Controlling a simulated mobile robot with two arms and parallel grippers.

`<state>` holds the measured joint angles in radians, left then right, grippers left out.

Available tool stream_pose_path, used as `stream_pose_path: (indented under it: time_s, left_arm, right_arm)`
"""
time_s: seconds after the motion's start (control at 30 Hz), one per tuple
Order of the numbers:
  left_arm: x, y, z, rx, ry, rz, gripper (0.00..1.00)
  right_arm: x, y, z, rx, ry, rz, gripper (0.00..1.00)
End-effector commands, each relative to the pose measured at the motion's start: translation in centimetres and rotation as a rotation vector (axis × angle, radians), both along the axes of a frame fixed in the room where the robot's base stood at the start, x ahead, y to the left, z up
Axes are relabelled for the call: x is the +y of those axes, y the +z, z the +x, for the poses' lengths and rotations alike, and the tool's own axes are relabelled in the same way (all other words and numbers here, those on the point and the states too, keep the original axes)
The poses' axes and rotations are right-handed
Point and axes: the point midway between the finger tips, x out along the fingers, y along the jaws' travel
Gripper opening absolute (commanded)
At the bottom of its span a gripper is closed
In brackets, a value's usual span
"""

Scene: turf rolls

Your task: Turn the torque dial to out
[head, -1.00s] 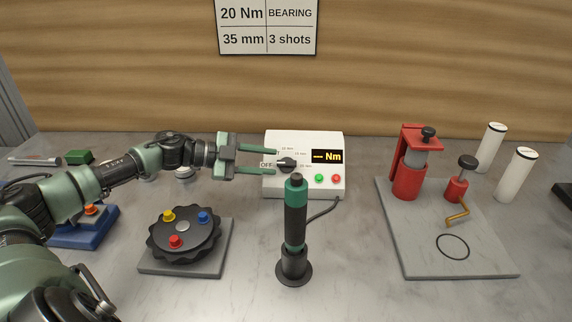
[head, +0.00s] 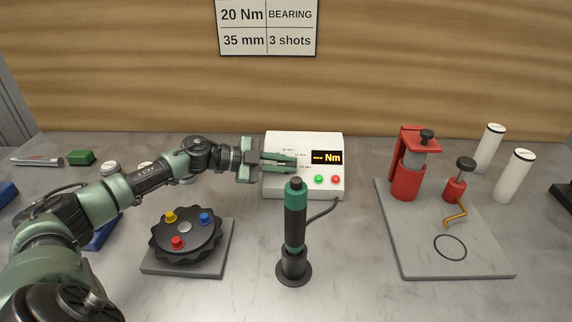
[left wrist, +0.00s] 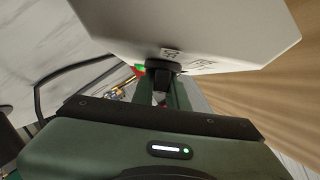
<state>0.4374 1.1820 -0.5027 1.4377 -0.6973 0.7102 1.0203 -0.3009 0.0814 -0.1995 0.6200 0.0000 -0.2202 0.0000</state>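The torque dial is a black knob on the sloped face of the white control box (head: 304,144), whose display reads "--- Nm". In the head view the fingers mostly cover the dial, so its pointer setting is hidden. My left gripper (head: 283,163) reaches in from the left, its green fingers close together on either side of the dial. The left wrist view shows the dial (left wrist: 163,67) at the fingertips, against the white box face, and the gripper looks shut on it. My right gripper is not in view.
A black-green screwdriver (head: 295,225) stands upright in front of the box, its cable running behind. A dark round fixture (head: 185,236) with coloured knobs is at left. A grey plate (head: 400,250) with a red press (head: 406,180) is at right. A sign hangs on the wall.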

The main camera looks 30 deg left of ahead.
Motion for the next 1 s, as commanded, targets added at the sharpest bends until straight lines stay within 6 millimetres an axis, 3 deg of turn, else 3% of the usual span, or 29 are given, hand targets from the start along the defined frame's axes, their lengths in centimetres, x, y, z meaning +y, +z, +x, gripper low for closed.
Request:
stream_pose_path:
  time_s: [0.37, 0.7, 1.0]
  left_arm:
    - [0.1, 0.6, 0.1, 0.028, -0.062, 0.048, 0.00]
    - [0.0, 0.7, 0.3, 0.119, -0.257, 0.198, 0.00]
    - [0.0, 0.4, 0.3, 0.203, -0.433, 0.333, 0.00]
  right_arm:
    - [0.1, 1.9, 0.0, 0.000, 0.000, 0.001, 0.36]
    - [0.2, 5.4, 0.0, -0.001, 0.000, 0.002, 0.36]
    - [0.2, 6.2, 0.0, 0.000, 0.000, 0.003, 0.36]
